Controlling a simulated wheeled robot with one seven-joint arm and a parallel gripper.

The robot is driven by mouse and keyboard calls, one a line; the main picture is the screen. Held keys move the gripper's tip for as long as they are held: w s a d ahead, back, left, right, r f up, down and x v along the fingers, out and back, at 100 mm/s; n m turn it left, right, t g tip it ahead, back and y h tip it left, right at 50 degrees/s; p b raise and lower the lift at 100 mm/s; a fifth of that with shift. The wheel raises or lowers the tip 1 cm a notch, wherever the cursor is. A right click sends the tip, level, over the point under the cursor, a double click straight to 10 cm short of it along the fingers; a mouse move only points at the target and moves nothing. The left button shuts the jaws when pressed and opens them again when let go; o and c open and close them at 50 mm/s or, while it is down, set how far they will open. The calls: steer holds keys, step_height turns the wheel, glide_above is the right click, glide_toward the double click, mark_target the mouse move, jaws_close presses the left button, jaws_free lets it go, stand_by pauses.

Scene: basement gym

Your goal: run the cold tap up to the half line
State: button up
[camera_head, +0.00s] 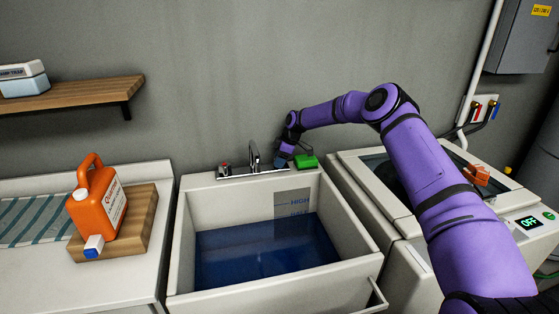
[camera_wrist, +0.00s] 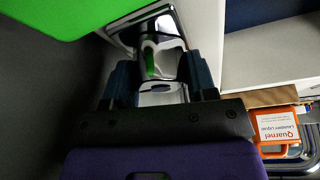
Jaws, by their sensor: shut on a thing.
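The utility sink (camera_head: 186,243) holds blue water (camera_head: 262,250). A level panel (camera_head: 293,194) on its inner wall reads "HIGH" above a fainter second mark, close to the water's edge. I cannot tell exactly how the water meets that mark, or whether water is running from the spout (camera_head: 254,155). The left tap handle (camera_head: 224,168) has a red mark. My gripper (camera_head: 284,160) is at the right end of the tap set. In the wrist view, my gripper (camera_wrist: 160,78) is shut on the chrome right tap handle (camera_wrist: 158,62), the cold one by its position.
A green block (camera_head: 306,161) sits on the sink's back ledge, just right of my gripper. An orange laundry liquid jug (camera_head: 92,203) stands on a wooden board at the left. A top-loading washer (camera_head: 400,250) is at the right, its panel reading "OFF".

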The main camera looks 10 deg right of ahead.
steer(key=o, duration=0.9)
steer(key=v, duration=1.1)
